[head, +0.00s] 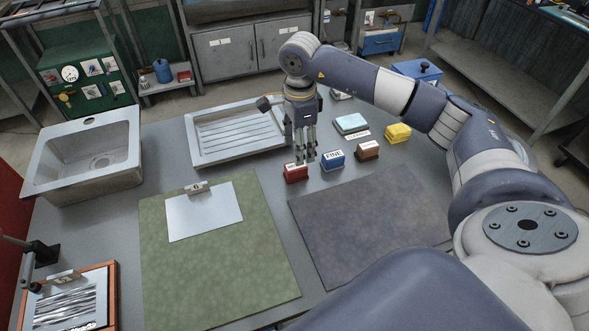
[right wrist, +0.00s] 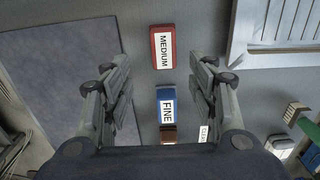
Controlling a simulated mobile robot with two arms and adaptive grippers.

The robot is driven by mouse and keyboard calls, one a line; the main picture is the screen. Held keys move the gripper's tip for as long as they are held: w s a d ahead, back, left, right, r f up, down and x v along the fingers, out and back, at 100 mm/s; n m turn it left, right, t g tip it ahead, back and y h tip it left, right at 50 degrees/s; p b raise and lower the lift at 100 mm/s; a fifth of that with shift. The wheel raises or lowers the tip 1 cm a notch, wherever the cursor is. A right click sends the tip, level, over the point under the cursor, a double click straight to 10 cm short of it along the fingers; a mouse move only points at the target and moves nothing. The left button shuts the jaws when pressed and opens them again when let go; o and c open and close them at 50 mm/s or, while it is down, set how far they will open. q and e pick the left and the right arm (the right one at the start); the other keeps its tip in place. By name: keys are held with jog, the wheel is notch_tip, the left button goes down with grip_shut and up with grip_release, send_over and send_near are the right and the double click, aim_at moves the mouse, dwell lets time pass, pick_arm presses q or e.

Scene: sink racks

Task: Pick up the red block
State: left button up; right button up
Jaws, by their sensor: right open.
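The red block (head: 296,173) sits on the grey table, just below my right gripper in the head view. In the right wrist view the red block (right wrist: 162,48) carries a white label reading MEDIUM and lies ahead of the fingertips, not between them. My right gripper (head: 305,157) points down above the table; in the right wrist view its two fingers (right wrist: 160,78) stand wide apart with nothing held. The blue block (head: 332,161), labelled FINE, is right beside the red one and also shows in the right wrist view (right wrist: 166,98). My left gripper is not in view.
A brown block (head: 368,151) and a yellow sponge-like block (head: 397,133) stand further right. A ribbed tray (head: 207,154) is left of the gripper. Green (head: 215,275) and dark grey (head: 372,235) mats lie in front.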

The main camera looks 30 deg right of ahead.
aim_at(296, 171)
notch_tip(296, 171, down, 3)
jog(key=shift+f, duration=0.2)
jog(key=f, duration=0.1)
jog(key=f+p, duration=0.1)
jog(key=f, duration=0.1)
jog(key=f+p, duration=0.1)
jog(key=shift+w+a+f, duration=0.25)
jog(key=shift+w+f, duration=0.05)
jog(key=shift+f, duration=0.45)
jog(key=c, duration=1.2)
